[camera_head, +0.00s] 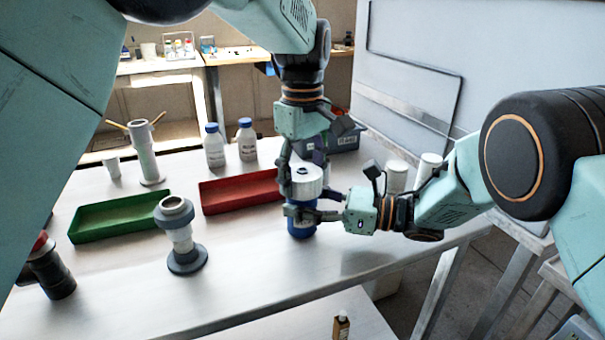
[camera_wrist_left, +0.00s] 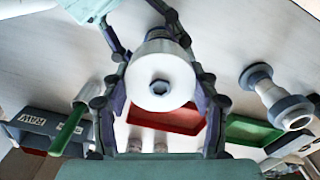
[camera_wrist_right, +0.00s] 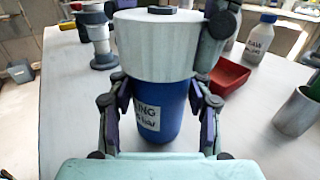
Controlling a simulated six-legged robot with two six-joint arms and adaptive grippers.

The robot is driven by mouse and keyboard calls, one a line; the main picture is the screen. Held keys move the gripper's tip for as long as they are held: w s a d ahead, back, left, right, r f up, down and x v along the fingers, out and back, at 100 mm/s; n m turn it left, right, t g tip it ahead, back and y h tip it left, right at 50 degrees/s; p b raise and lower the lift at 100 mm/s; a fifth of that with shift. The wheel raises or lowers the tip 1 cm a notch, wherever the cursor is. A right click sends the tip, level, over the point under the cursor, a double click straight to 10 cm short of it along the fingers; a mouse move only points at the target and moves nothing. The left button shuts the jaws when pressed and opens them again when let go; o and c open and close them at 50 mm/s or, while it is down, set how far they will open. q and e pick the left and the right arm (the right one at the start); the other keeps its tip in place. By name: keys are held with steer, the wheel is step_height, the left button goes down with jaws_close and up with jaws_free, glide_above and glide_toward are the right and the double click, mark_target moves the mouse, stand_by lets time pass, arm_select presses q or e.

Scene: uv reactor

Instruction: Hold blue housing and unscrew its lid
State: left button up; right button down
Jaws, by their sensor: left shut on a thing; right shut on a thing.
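The blue housing (camera_head: 301,226) stands upright near the front right of the table, with its white lid (camera_head: 307,181) on top. In the right wrist view the blue housing (camera_wrist_right: 158,112) carries a white label, and the lid (camera_wrist_right: 153,47) sits on it. My left gripper (camera_head: 307,168) comes down from above and is shut on the lid; the left wrist view shows the lid (camera_wrist_left: 160,75) between its fingers. My right gripper (camera_head: 302,213) comes in level from the right and is shut around the blue housing below the lid. The thread between them is hidden.
A red tray (camera_head: 240,192) and a green tray (camera_head: 118,217) lie to the left. A grey flanged pipe piece (camera_head: 181,238) stands before them. White-labelled bottles (camera_head: 214,147) and a dark bin (camera_head: 345,140) stand behind. White cylinders (camera_head: 397,175) stand near the right edge.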

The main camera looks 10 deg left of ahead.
mark_target(302, 172)
arm_select(q)
steer(key=shift+r, duration=0.2)
steer(key=shift+r, duration=0.95)
steer(key=shift+r, duration=2)
arm_select(e)
steer(key=shift+c, duration=2.4)
jaws_free()
steer(key=shift+d, duration=0.1)
